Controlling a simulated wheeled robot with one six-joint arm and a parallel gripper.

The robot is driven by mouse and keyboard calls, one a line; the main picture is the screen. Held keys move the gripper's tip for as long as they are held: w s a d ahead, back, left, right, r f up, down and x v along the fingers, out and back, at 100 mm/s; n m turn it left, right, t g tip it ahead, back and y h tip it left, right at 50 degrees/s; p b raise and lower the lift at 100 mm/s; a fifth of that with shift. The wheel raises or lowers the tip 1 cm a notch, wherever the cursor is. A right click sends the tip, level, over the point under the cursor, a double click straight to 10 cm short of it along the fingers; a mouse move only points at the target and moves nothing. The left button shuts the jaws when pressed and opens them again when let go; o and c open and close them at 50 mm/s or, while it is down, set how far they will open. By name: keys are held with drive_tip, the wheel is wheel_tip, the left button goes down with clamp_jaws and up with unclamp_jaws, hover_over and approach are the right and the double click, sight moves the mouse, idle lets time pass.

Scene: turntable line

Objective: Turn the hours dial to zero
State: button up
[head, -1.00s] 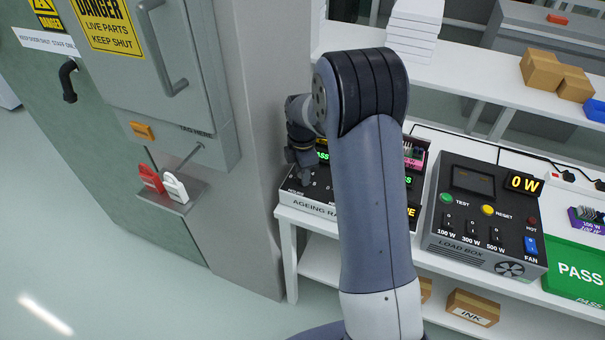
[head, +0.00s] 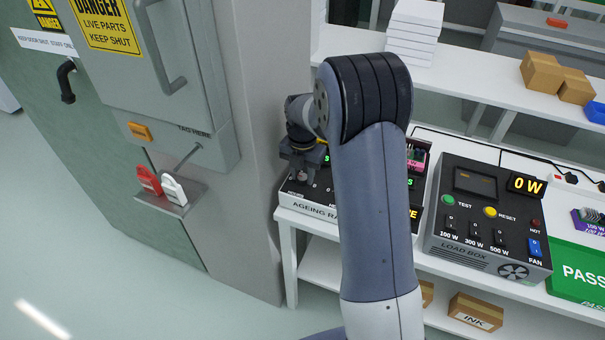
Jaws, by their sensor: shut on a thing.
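The ageing rack (head: 309,208) is a grey and black box on the white bench, left of the load box. It has green and yellow lit readouts, mostly hidden behind my arm. My gripper (head: 302,178) is over the left part of its black control panel, pointing down. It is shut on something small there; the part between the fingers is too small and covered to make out. The hours dial cannot be told apart in this view, and its setting is hidden.
The load box (head: 487,220) with switches and a "0 W" display stands to the right. A green PASS tray (head: 580,270) is at the far right. A grey cabinet (head: 165,80) with red and white tags (head: 174,190) stands close on the left.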

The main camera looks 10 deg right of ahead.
sight(303, 177)
drive_tip(key=shift+n, duration=0.3)
idle(0.4)
drive_tip(key=o, duration=1)
wheel_tip(303, 177, up, 11)
drive_tip(key=shift+f+b, duration=0.1)
drive_tip(key=shift+b, duration=0.2)
drive_tip(key=shift+f, duration=0.1)
wheel_tip(303, 177, down, 11)
drive_tip(key=shift+r+p, duration=0.2)
drive_tip(key=shift+p, duration=0.15)
